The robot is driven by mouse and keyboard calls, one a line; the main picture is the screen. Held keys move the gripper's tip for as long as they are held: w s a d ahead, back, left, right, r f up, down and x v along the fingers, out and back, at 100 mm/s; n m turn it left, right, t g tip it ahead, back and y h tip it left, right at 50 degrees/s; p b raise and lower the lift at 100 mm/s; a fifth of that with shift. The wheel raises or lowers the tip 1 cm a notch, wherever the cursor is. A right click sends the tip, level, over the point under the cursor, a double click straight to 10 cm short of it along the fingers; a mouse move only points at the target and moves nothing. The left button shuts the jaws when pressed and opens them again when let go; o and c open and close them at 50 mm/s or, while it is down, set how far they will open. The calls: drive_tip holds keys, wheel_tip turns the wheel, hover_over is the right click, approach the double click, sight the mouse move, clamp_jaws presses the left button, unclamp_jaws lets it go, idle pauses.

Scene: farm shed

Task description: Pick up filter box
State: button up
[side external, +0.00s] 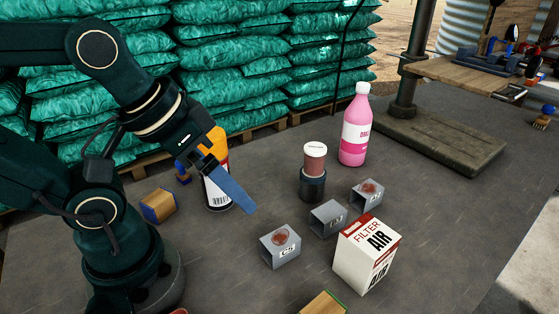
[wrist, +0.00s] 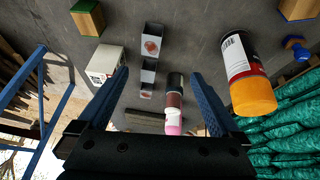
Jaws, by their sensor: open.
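The filter box (side external: 365,258) is a white carton with a red top edge, lettered "AIR FILTER". It stands upright on the dark table, at front right in the side view. In the wrist view it shows (wrist: 107,58) at the left, partly covered by a blue finger. My gripper (side external: 236,192) is open and empty, well to the left of the box and above the table, in front of a can. In the wrist view its two blue fingers are spread wide (wrist: 160,73) with nothing between them.
A can with orange top (side external: 217,190) stands close behind my gripper. Small grey bins (side external: 281,250) lie between gripper and box. A brown cylinder in a dark cup (side external: 313,175), a pink bottle (side external: 356,130) and wooden blocks (side external: 158,206) stand around. The table right of the box is clear.

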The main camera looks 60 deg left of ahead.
drive_tip(key=w+d+r+n+g+h, duration=0.4)
drive_tip(key=w+d+n+g+h, duration=0.15)
drive_tip(key=d+n+h, duration=0.35)
drive_tip(key=w+d+f+n+h, duration=0.25)
drive_tip(key=w+n, duration=0.25)
drive_tip(key=w, duration=0.3)
wheel_tip(320, 180, down, 5)
drive_tip(key=w+a+n+h, duration=0.2)
drive_tip(key=w+n, duration=0.1)
drive_tip(key=n, duration=0.1)
approach(381, 270)
drive_tip(key=shift+s+d+f+t, duration=0.1)
drive_tip(key=shift+d+f+t, duration=0.15)
drive_tip(key=shift+d, duration=0.2)
drive_tip(key=shift+s+d+f+t, duration=0.1)
drive_tip(key=shift+s+d+t, duration=0.1)
drive_tip(key=shift+d, duration=0.3)
drive_tip(key=shift+w+d+f, duration=0.1)
drive_tip(key=shift+d, duration=0.4)
drive_tip(key=shift+y, duration=0.25)
drive_tip(key=shift+x, duration=3.15)
